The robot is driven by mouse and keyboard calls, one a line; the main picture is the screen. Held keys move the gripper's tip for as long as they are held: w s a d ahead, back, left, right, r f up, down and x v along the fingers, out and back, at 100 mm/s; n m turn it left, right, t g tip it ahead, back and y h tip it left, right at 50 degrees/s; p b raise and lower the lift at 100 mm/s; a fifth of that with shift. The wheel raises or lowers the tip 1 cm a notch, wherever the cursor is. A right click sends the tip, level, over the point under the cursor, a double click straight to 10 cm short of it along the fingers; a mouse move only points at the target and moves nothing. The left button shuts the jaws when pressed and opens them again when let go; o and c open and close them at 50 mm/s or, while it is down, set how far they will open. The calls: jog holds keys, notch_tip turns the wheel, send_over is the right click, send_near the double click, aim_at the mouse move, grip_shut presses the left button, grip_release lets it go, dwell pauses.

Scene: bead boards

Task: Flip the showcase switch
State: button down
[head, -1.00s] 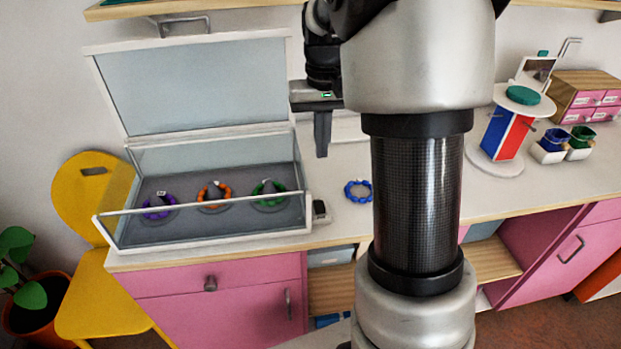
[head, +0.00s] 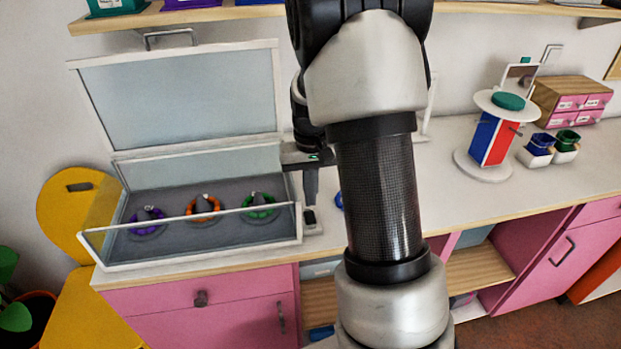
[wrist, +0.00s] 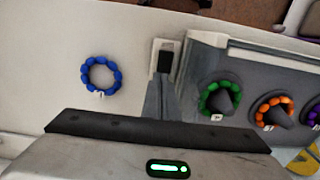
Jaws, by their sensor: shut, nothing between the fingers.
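The showcase (head: 110,258) stands on the left of the counter with its glass lid raised. It holds purple (head: 146,222), orange (head: 203,207) and green (head: 260,205) bead bracelets on dark cones. The switch (head: 309,216), a black rocker on a small pale plate, is beside the showcase's right end. It also shows in the wrist view (wrist: 165,58). My gripper (head: 310,203) is shut and empty, pointing down with its tips at or just above the switch. I cannot tell whether they touch it. The fingers hide part of the switch.
A blue bead bracelet (wrist: 101,75) lies on the counter beside the switch, mostly hidden by my arm in the head view. A red and blue stand (head: 490,138), small cups (head: 540,147) and a pink drawer box (head: 572,101) are at right. A shelf (head: 190,14) runs above.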

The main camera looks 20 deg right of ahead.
jog(key=shift+f, duration=1.05)
jog(key=shift+w+f, duration=0.1)
jog(key=shift+f, duration=0.05)
jog(key=shift+s+a+r+p, duration=0.15)
jog(key=shift+s+r+p, duration=0.25)
jog(key=shift+s, duration=0.35)
